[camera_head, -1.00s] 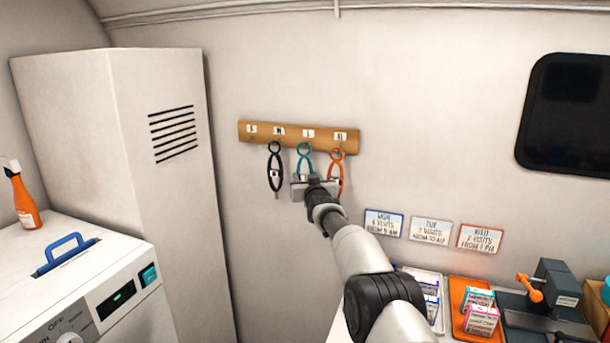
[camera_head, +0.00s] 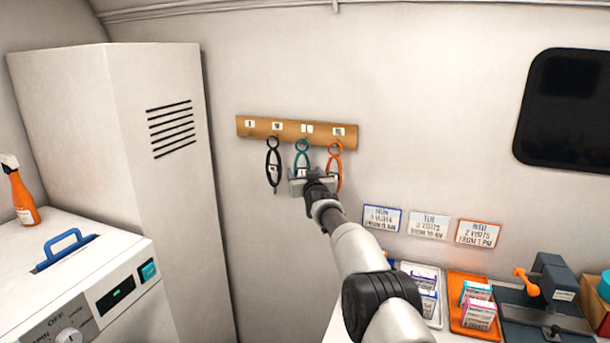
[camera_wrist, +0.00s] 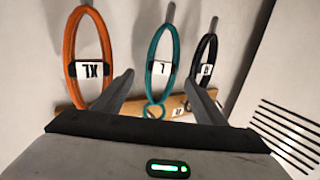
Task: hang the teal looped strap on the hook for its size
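The teal looped strap (camera_head: 302,155) hangs upright below the L label on the wooden hook rack (camera_head: 262,129), between a black strap (camera_head: 273,170) and an orange strap (camera_head: 336,165). In the wrist view the teal strap (camera_wrist: 151,60) carries an L tag, and its small ring lies against the rack (camera_wrist: 175,106). My gripper (camera_wrist: 158,84) is open, with one finger on each side of the teal strap and a visible gap to it. In the head view my gripper (camera_head: 303,177) hides the strap's lower part. The hook itself is too small to make out.
The S place at the rack's left end is empty. A tall white cabinet (camera_head: 180,210) stands left of the rack. Three notice cards (camera_head: 430,226) are on the wall at lower right, above a counter with an orange tray (camera_head: 458,318) and a white tray.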

